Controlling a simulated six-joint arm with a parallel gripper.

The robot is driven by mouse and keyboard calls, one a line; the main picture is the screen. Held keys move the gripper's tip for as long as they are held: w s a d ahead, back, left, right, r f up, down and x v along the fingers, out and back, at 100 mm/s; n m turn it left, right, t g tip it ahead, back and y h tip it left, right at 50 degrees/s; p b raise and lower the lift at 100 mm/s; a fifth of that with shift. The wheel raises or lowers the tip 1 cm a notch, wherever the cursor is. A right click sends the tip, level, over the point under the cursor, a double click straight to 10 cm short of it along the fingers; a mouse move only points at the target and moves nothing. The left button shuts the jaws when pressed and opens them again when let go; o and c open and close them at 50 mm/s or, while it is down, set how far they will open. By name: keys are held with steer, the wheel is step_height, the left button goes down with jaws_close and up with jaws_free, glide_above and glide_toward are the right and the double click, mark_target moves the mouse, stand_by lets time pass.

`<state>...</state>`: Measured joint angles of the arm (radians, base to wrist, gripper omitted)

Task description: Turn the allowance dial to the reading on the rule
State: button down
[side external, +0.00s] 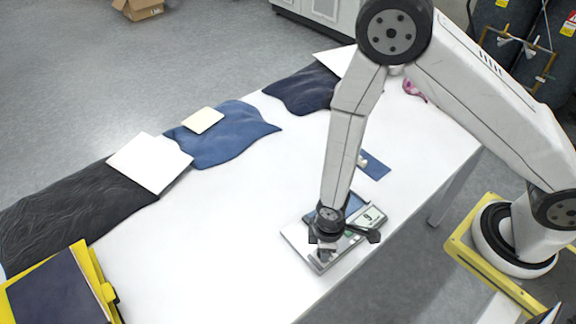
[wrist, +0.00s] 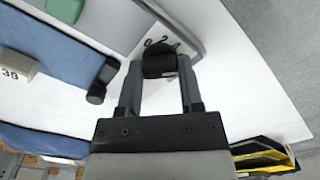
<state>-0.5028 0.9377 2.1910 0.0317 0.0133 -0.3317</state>
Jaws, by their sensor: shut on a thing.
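The dial is a black round knob (wrist: 160,62) at the edge of a pale grey panel (wrist: 125,22), with printed figures beside it that seem to read 0, 2, 4. My gripper (wrist: 160,80) is shut on this knob, one finger on each side. In the side view my gripper (side external: 324,248) is low over the panel (side external: 300,238), hiding the dial. A small display (side external: 370,217) with a dark figure sits on the panel's right side. A cream block (wrist: 18,62) with a number like 39 lies on blue cloth (wrist: 50,75). I cannot make out the rule for certain.
The white table (side external: 220,240) is clear left of the panel. Blue and dark cloths with pale cards (side external: 150,162) lie along its far side. A yellow-edged dark case (side external: 60,288) is at lower left. A small blue piece (side external: 375,166) lies behind the panel.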

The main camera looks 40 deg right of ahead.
steer(key=shift+m, duration=0.5)
steer(key=shift+c, duration=1.2)
jaws_free()
steer(key=shift+r, duration=0.25)
steer(key=shift+r, duration=3.7)
